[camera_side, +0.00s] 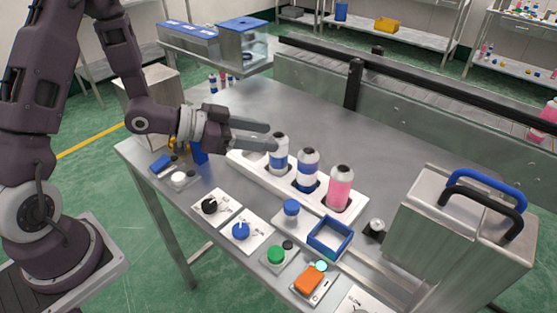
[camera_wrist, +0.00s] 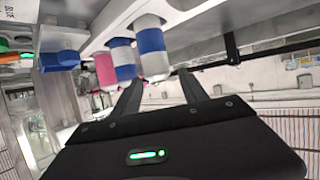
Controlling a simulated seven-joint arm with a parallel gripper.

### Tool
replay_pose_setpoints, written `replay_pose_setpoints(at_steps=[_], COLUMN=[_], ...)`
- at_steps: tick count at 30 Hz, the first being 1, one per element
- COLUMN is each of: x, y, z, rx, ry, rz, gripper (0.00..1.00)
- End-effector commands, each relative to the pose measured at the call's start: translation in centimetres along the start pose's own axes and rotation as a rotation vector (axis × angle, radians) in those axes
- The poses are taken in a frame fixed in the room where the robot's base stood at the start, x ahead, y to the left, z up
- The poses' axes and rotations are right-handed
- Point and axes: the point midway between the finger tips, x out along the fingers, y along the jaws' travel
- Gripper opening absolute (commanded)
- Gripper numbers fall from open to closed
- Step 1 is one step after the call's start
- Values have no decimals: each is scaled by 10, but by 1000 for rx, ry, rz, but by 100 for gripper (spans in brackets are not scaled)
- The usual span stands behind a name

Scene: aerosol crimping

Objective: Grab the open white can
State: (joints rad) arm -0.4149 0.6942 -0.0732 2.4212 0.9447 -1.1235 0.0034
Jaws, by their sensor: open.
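A white rack (camera_side: 262,172) holds three cans in a row. The leftmost can (camera_side: 279,152) is white with a blue band and a dark top. Beside it stands another white-and-blue can (camera_side: 307,172), then a pink can (camera_side: 339,188). My gripper (camera_side: 271,136) is open and level, its fingers pointing right at the leftmost can's upper part. In the wrist view, which is upside down, that nearest can (camera_wrist: 152,62) shows between and just beyond the fingertips (camera_wrist: 160,77). I cannot tell whether either finger touches it. Which can is open is not clear.
Knobs and buttons, including a green button (camera_side: 276,254), line the table's front edge. A blue square frame (camera_side: 330,237) and a metal box with handles (camera_side: 462,228) stand to the right. The table behind the rack is clear up to a rail (camera_side: 365,100).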

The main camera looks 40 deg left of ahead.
Motion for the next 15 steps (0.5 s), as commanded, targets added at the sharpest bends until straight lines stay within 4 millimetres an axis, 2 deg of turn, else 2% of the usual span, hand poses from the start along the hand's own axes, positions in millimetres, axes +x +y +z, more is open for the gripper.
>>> replay_pose_setpoints(at_steps=[5,12,15], x=[19,62,71], y=[1,5,5], z=[3,1,1], rx=[4,4,3], ry=[1,1,1], rz=[3,4,2], gripper=[51,51,51])
